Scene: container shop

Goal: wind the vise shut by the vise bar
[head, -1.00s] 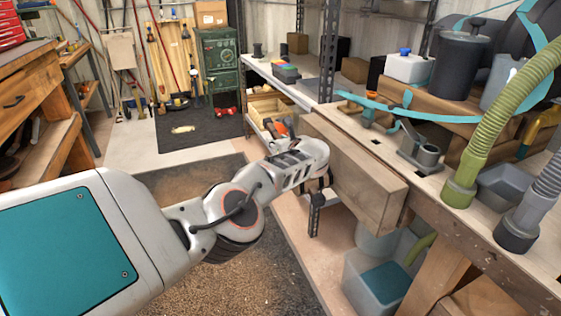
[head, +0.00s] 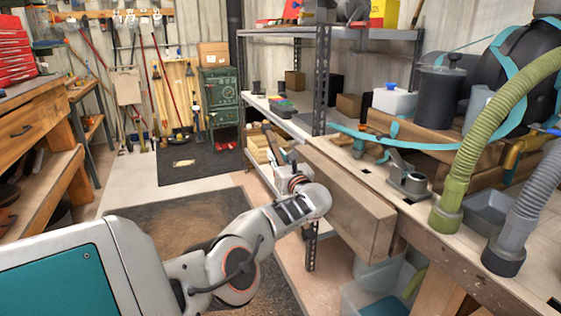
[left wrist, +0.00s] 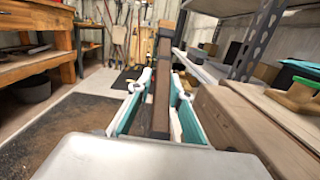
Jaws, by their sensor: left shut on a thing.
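The vise is a thick wooden jaw block (head: 350,205) along the bench's front edge; it also shows at the right in the left wrist view (left wrist: 232,118). The vise bar (left wrist: 161,92) is a long brown bar with a dark near end, standing up the middle of the left wrist view. My left gripper (left wrist: 162,86) has its teal, white-tipped fingers on either side of the bar and is shut on it. In the head view my left wrist is just left of the jaw block and hides most of the fingers. My right gripper is not in view.
The bench top right of the jaw holds a grey metal fitting (head: 408,180), a green hose (head: 470,155) and a grey hose (head: 525,215). A metal shelf post (head: 322,80) rises behind the vise. Grey bins stand below the bench. Floor to the left is open.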

